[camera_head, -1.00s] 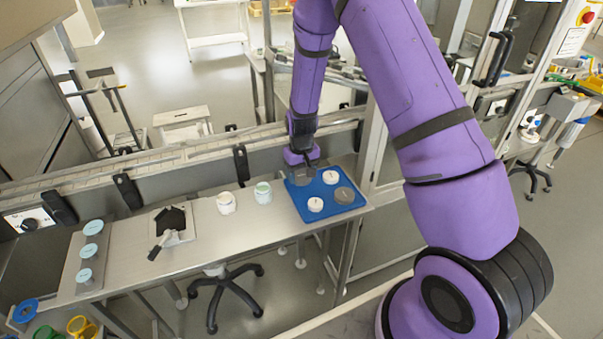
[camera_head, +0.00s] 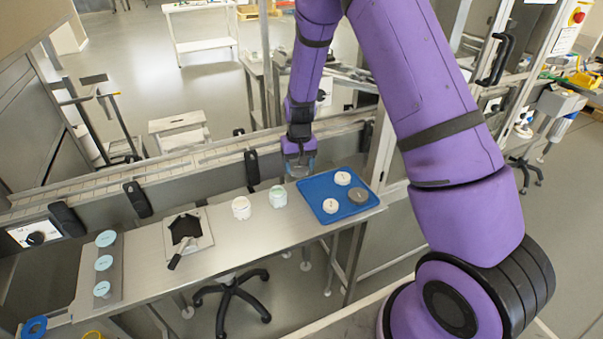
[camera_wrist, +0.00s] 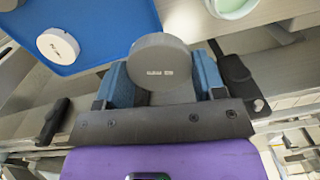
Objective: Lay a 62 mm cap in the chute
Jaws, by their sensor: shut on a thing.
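My gripper (camera_head: 300,172) is above the back left of the blue tray (camera_head: 313,188). In the wrist view its two blue-padded fingers are shut on a grey round cap (camera_wrist: 162,60), which is held clear of the tray. On the tray lie two white caps, one at the back (camera_head: 342,178) and one at the front (camera_head: 331,206), and another grey cap (camera_head: 358,195) at the right. I cannot tell which part is the chute.
Left of the tray stand a pale green-topped jar (camera_head: 277,196) and a white jar (camera_head: 241,207). A black scoop-like tool (camera_head: 185,228) lies on a plate, and pale blue discs (camera_head: 103,262) line the left strip. A conveyor rail (camera_head: 200,165) runs behind the table.

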